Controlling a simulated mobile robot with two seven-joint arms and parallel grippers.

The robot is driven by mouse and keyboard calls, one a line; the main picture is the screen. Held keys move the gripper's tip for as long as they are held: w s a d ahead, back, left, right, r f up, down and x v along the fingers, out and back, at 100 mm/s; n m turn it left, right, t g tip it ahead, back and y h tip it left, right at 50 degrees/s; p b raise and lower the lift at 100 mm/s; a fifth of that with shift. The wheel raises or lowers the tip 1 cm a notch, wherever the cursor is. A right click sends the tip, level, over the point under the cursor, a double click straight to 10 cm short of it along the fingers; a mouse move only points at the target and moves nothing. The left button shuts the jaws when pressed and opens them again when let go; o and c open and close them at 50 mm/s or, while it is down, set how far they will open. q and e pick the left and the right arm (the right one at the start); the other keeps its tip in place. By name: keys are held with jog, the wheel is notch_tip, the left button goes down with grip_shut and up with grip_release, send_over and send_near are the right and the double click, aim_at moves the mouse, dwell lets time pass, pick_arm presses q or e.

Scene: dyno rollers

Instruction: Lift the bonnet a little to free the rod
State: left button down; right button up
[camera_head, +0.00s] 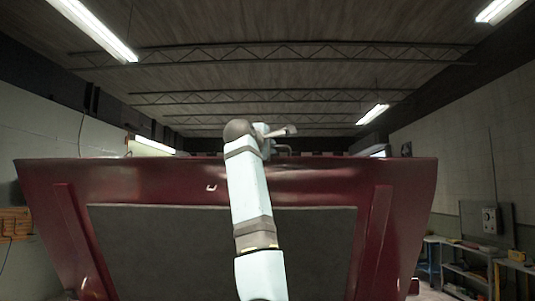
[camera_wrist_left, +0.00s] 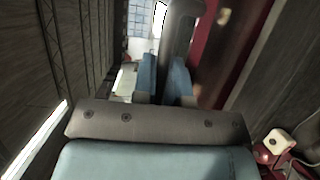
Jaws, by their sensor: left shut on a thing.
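The dark red bonnet (camera_head: 130,182) stands raised, its underside with a dark grey panel (camera_head: 150,240) facing me. A strip of its red edge shows in the left wrist view (camera_wrist_left: 212,55). My left arm rises in front of it, and my left gripper (camera_head: 281,140) is at its top edge. In the left wrist view the blue fingers (camera_wrist_left: 165,82) are shut on a dark curved bar (camera_wrist_left: 183,28) beside the red edge. I cannot make out the rod; the lower bonnet and what lies below are out of view. My right gripper is not in view.
A workbench (camera_head: 465,248) with items stands at the right wall, below a grey wall box (camera_head: 492,220). An orange rack (camera_head: 14,222) is at the left wall. Ceiling lamps (camera_head: 95,30) and trusses hang above, with open room over the bonnet.

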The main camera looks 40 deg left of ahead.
pick_arm(q)
jog(key=shift+w+a+r, duration=0.75)
jog(key=shift+w+a, duration=0.1)
jog(key=shift+w, duration=0.2)
jog(key=c, duration=1.5)
grip_release()
jog(key=shift+o, duration=0.2)
jog(key=shift+s+d, duration=0.1)
jog(key=b+v, duration=0.5)
jog(key=v, duration=0.8)
jog(key=shift+s, duration=0.3)
